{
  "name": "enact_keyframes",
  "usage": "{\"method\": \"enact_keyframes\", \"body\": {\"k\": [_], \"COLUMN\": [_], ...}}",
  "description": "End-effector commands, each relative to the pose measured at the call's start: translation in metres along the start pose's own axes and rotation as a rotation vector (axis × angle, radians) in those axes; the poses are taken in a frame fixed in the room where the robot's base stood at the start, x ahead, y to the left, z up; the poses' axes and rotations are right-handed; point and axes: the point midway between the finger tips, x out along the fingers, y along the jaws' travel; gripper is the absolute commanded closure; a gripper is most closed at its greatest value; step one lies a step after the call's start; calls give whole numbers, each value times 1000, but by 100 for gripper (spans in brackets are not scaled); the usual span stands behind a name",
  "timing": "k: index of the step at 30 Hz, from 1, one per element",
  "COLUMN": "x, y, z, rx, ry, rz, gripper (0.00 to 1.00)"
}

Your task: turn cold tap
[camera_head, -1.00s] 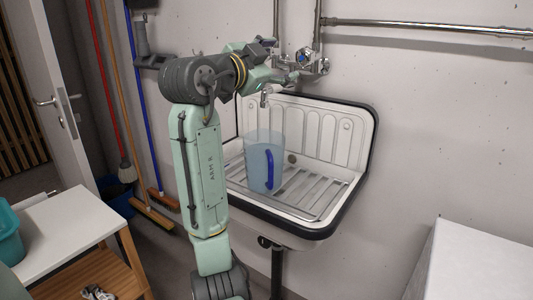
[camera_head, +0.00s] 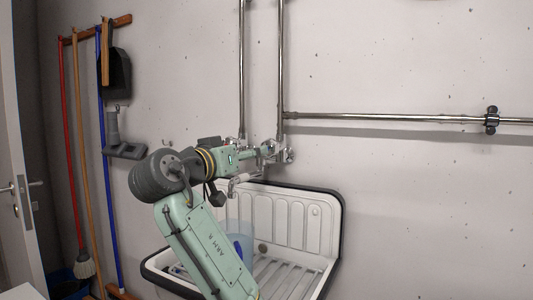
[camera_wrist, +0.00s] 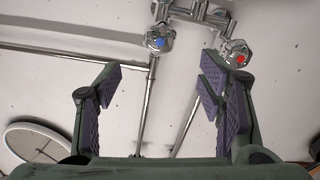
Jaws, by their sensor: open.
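The cold tap knob, marked blue (camera_wrist: 159,42), is at the top middle of the wrist view, on a chrome wall mixer (camera_wrist: 200,12). The red-marked knob (camera_wrist: 237,53) is to its right. My gripper (camera_wrist: 162,76) is open and empty. In the picture, the blue knob lies beyond the gap between its fingertips, and the red knob lies beyond the right finger. In the head view, my gripper (camera_head: 262,150) is at the mixer (camera_head: 288,155) above the sink and partly hides it. I cannot tell there whether it touches a knob.
The white sink (camera_head: 325,215) is below, with a clear jug with a blue handle (camera_head: 247,246) in it, partly behind my arm. Chrome pipes (camera_head: 281,70) run up the wall and across to the right. Brooms (camera_head: 83,150) hang at left. A round clock (camera_wrist: 40,145) shows in the wrist view.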

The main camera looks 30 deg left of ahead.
Motion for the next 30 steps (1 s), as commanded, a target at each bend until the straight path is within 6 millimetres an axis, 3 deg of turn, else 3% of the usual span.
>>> {"method": "enact_keyframes", "body": {"k": [5, 19, 24, 30], "x": [12, 93, 107, 110], "y": [0, 1, 0, 0], "z": [3, 2, 3, 4], "rx": [-47, -42, -40, -40], "ry": [-9, -9, -6, -5], "rz": [6, 5, 3, 3], "gripper": [38, 38, 38, 38]}}
